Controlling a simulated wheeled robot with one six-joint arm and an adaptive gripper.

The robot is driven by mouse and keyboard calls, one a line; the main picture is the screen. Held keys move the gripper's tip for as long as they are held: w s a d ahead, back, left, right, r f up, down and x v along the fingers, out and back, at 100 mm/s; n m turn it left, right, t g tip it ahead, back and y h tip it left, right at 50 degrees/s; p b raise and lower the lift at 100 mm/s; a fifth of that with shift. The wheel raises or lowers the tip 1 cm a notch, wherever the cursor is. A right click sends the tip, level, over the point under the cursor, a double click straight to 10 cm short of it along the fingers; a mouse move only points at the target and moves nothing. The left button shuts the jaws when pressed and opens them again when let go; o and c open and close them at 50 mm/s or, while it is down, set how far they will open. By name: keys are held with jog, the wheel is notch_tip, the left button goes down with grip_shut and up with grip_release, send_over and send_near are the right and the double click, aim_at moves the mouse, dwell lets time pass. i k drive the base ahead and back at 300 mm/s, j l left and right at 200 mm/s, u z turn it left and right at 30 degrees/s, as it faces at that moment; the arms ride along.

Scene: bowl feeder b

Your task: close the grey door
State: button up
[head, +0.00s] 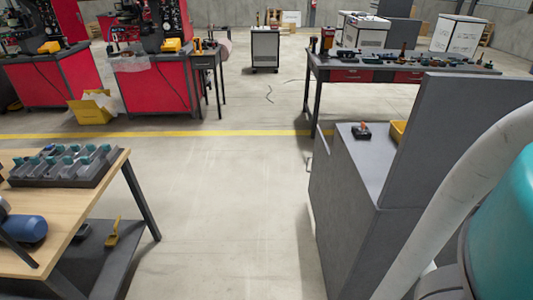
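A grey cabinet (345,215) stands at the right, with a flat grey top and a grey face turned toward the aisle. A thin light handle shows at the far edge of that face. This face may be the grey door, but I cannot tell for sure or see whether it stands ajar. A tall grey panel (455,125) rises above the cabinet's top. My gripper is not in view; a pale tube and a teal rounded part, which may be my arm, cover the lower right corner.
A wooden table (105,180) with a tray of teal-topped parts (65,165) stands at the left. Concrete floor (230,220) between it and the cabinet is clear. A dark workbench (400,68) and red machine bases (160,88) stand farther back, beyond a yellow floor line.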

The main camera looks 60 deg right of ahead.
aim_at(321, 154)
jog(key=i+z, duration=0.1)
jog(key=z, duration=0.9)
jog(key=i+j+z, duration=0.1)
jog(key=z, duration=0.4)
jog(key=j+z, duration=0.1)
jog(key=z, duration=0.35)
jog(key=i+j, duration=0.1)
jog(key=j, duration=0.45)
jog(key=i+j+z, duration=0.15)
jog(key=j, duration=0.95)
jog(key=i+j+z, duration=0.1)
jog(key=i+j, duration=0.2)
jog(key=i+j+z, duration=0.15)
jog(key=i+j, duration=0.15)
jog(key=i+j+z, duration=0.1)
jog(key=i+j, duration=0.15)
jog(key=j, duration=0.25)
jog(key=i+j+z, duration=0.1)
jog(key=i+j, duration=0.15)
jog(key=j, duration=0.2)
jog(key=i+j+z, duration=0.1)
jog(key=i+j, duration=0.4)
jog(key=i, duration=0.05)
